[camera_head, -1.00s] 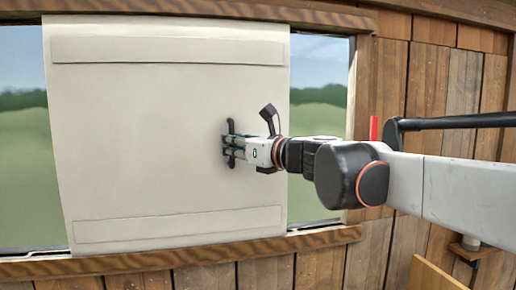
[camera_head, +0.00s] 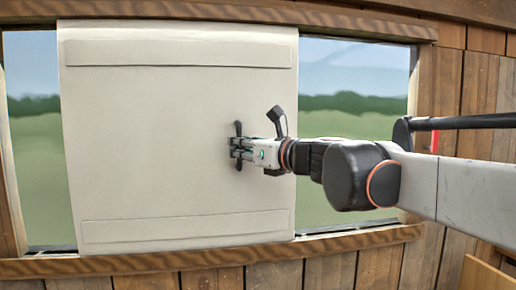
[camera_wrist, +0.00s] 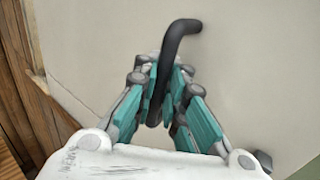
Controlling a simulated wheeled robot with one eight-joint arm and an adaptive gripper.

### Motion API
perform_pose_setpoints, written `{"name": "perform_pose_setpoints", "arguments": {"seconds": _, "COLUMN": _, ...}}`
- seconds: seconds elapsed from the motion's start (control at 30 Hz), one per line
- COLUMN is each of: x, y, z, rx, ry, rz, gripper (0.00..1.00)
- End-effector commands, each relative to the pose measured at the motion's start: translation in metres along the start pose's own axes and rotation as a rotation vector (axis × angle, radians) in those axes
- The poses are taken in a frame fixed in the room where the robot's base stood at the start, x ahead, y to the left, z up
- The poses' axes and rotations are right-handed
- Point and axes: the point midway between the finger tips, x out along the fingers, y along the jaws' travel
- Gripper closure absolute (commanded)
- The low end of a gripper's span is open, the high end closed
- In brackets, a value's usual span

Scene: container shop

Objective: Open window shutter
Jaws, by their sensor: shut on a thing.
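The window shutter (camera_head: 165,140) is a large cream panel standing in the wooden window frame, with open sky and green hills showing on both sides of it. Its dark bar handle (camera_head: 238,128) is on the right part of the panel. My gripper (camera_head: 240,150) reaches in from the right and is shut on the handle. In the wrist view the teal fingers of my gripper (camera_wrist: 170,112) close around the black handle (camera_wrist: 172,45), whose bent upper end meets the pale shutter (camera_wrist: 255,50).
The wooden sill (camera_head: 200,258) runs below the shutter and a wooden beam (camera_head: 250,12) above it. A plank wall (camera_head: 455,100) is at the right. A red object (camera_head: 434,141) shows beside my arm. Window glass or open space (camera_head: 350,90) lies right of the shutter.

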Motion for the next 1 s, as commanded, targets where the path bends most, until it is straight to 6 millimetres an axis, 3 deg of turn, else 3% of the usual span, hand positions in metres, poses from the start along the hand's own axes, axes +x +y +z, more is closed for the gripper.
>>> {"name": "perform_pose_setpoints", "arguments": {"seconds": 0.23, "x": -0.001, "y": 0.002, "z": -0.004, "rx": -0.004, "ry": 0.003, "rz": 0.003, "gripper": 1.0}}
{"name": "perform_pose_setpoints", "arguments": {"seconds": 0.27, "x": -0.001, "y": 0.002, "z": -0.004, "rx": -0.004, "ry": 0.003, "rz": 0.003, "gripper": 0.84}}
{"name": "perform_pose_setpoints", "arguments": {"seconds": 0.33, "x": -0.001, "y": 0.001, "z": -0.003, "rx": -0.003, "ry": 0.002, "rz": 0.003, "gripper": 0.69}}
{"name": "perform_pose_setpoints", "arguments": {"seconds": 0.73, "x": -0.004, "y": 0.0, "z": -0.001, "rx": -0.001, "ry": 0.001, "rz": -0.001, "gripper": 0.69}}
{"name": "perform_pose_setpoints", "arguments": {"seconds": 0.87, "x": -0.019, "y": 0.0, "z": -0.001, "rx": -0.001, "ry": 0.001, "rz": -0.002, "gripper": 0.69}}
{"name": "perform_pose_setpoints", "arguments": {"seconds": 1.0, "x": -0.047, "y": -0.001, "z": -0.001, "rx": -0.001, "ry": 0.001, "rz": -0.003, "gripper": 0.69}}
